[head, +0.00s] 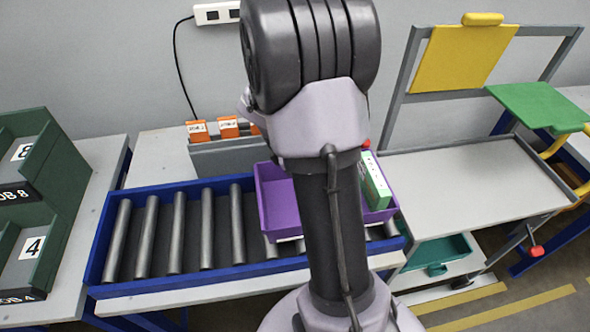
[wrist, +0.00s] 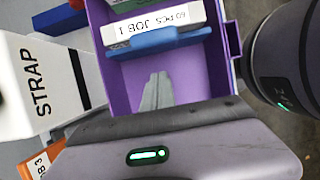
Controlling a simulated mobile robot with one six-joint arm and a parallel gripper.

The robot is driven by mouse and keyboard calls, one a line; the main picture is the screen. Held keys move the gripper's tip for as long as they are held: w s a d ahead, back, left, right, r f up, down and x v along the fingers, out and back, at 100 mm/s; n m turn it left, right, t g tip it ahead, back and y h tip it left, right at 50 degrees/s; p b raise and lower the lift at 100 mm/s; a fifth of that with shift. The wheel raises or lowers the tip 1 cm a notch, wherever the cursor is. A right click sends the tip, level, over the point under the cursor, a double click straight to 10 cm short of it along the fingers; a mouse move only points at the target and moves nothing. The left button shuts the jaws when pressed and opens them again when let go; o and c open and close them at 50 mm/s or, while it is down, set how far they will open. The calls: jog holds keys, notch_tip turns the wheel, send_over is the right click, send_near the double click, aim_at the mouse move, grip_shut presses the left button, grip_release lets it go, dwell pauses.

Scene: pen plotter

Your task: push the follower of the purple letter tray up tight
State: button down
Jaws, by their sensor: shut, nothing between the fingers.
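The purple letter tray (head: 275,205) sits on the roller conveyor in the head view, partly hidden behind my arm. It also shows in the wrist view (wrist: 205,75). In the wrist view, a blue follower (wrist: 160,41) stands across the tray, close against a white box labelled "60 PCS JOB 1" (wrist: 153,24). The same box shows green and white in the head view (head: 376,181). My gripper (wrist: 158,76) is shut and empty. Its fingertips appear over the tray's open floor, apart from the follower in the picture. The follower is hidden in the head view.
The blue-framed roller conveyor (head: 190,275) runs left of the tray. Behind it is a grey holder (head: 235,157) with orange cards (head: 229,126). A white block marked STRAP (wrist: 35,85) is beside the tray in the wrist view. A bare grey table (head: 460,190) lies right.

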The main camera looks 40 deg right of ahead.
jog(key=shift+s+d+r+b, duration=0.1)
jog(key=shift+s+d+b, duration=0.05)
jog(key=shift+s+d, duration=0.45)
jog(key=shift+s+d+r+b, duration=0.15)
jog(key=shift+s+d, duration=0.2)
jog(key=shift+d, duration=0.4)
jog(key=shift+f, duration=0.1)
jog(key=s+d+p, duration=0.1)
jog(key=d+p, duration=0.1)
jog(key=shift+s+d, duration=0.3)
jog(key=shift+s, duration=0.1)
jog(key=shift+d, duration=0.1)
jog(key=shift+w, duration=0.1)
